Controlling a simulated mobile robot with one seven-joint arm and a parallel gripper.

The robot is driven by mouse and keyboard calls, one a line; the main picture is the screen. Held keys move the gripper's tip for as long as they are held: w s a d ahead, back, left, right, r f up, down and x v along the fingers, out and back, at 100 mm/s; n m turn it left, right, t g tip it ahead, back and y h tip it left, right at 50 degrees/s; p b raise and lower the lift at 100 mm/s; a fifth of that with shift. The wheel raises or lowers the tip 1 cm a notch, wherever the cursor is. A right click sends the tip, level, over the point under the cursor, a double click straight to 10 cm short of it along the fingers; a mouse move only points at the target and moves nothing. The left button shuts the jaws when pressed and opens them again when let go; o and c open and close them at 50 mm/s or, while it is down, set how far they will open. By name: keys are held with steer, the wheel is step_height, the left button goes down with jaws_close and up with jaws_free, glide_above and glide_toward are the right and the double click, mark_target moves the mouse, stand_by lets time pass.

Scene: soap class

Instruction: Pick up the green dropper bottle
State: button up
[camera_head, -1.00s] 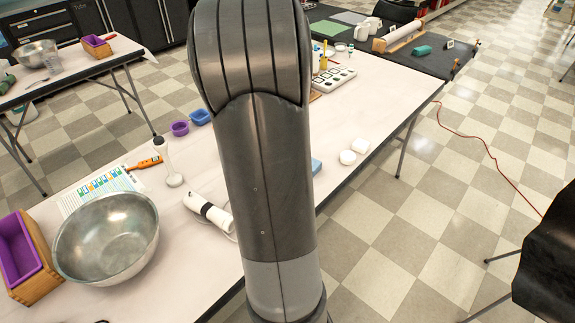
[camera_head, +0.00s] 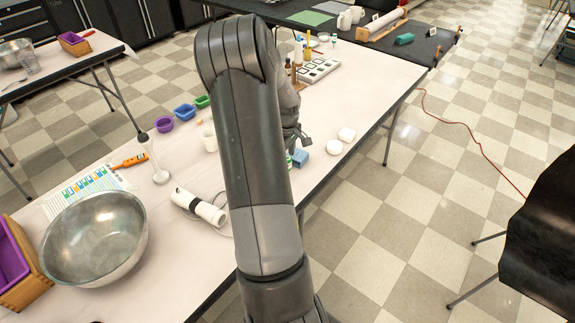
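I cannot clearly make out the green dropper bottle. A small item with green and white on it (camera_head: 290,159) stands at the right edge of the long table, partly hidden behind my arm; it is too small to name for sure. My gripper (camera_head: 300,138) shows in part to the right of my arm, over the right side of the table, close above this item and a blue block. Its fingertips are too small and covered to show whether it is open or holds anything.
A white tray (camera_head: 319,68) is farther back.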

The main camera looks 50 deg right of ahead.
steer(key=f, duration=0.5)
steer(key=shift+s+d, duration=0.15)
steer(key=shift+d, duration=0.05)
steer(key=c, duration=1)
